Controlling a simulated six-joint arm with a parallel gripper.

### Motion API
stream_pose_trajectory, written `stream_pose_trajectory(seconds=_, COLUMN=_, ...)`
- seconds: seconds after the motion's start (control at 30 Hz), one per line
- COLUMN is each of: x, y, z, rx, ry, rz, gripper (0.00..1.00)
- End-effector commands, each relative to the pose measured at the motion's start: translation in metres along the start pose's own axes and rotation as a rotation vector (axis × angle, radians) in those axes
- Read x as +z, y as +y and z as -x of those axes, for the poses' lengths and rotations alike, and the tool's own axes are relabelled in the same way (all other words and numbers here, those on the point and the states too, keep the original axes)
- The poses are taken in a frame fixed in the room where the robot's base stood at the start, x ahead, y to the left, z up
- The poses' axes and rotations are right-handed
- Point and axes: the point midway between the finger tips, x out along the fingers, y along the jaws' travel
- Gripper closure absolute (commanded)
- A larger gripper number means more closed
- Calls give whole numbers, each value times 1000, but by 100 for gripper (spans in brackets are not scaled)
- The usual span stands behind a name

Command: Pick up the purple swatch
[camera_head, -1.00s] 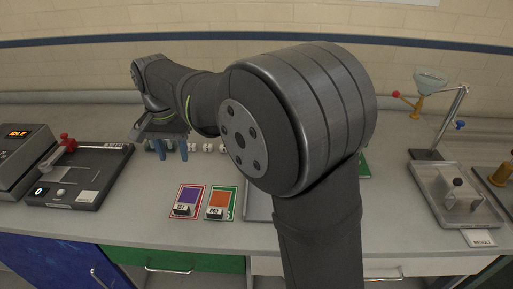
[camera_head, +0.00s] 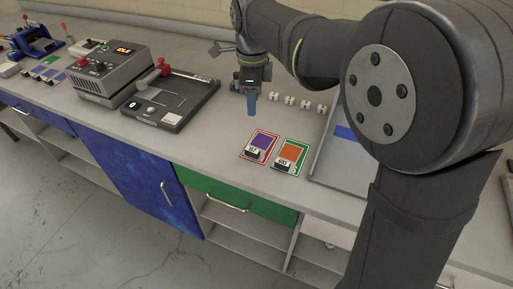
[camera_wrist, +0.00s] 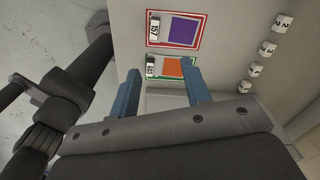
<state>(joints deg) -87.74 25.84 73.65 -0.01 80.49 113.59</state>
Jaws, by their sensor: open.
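The purple swatch (camera_head: 262,141) lies flat on a red-bordered white card on the bench, beside a small block marked 157. It also shows in the wrist view (camera_wrist: 185,31), near the top. An orange swatch (camera_head: 291,152) lies on a green-bordered card to its right. My gripper (camera_head: 251,104) is above the bench, behind and a little left of the purple swatch, apart from it. In the wrist view its two blue fingers (camera_wrist: 163,92) are spread with nothing between them.
Several small white numbered cubes (camera_head: 290,100) stand in a row behind the cards. A grey tray (camera_head: 325,165) is to the right. A black plate device (camera_head: 172,100) and a grey box reading IDLE (camera_head: 115,73) are on the left. Bench between device and cards is clear.

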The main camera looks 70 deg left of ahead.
Motion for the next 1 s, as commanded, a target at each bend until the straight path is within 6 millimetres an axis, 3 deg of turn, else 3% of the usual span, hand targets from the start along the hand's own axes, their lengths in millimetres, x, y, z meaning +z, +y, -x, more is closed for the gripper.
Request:
stream_pose_trajectory(seconds=0.2, x=3, y=6, z=1, rx=0, ry=0, rz=-304, gripper=56)
stream_pose_trajectory(seconds=0.43, x=4, y=8, z=-7, rx=3, ry=2, rz=-405, gripper=56)
stream_pose_trajectory(seconds=0.8, x=4, y=8, z=-83, rx=4, ry=3, rz=-404, gripper=56)
stream_pose_trajectory(seconds=1.0, x=4, y=8, z=-114, rx=3, ry=2, rz=-404, gripper=56)
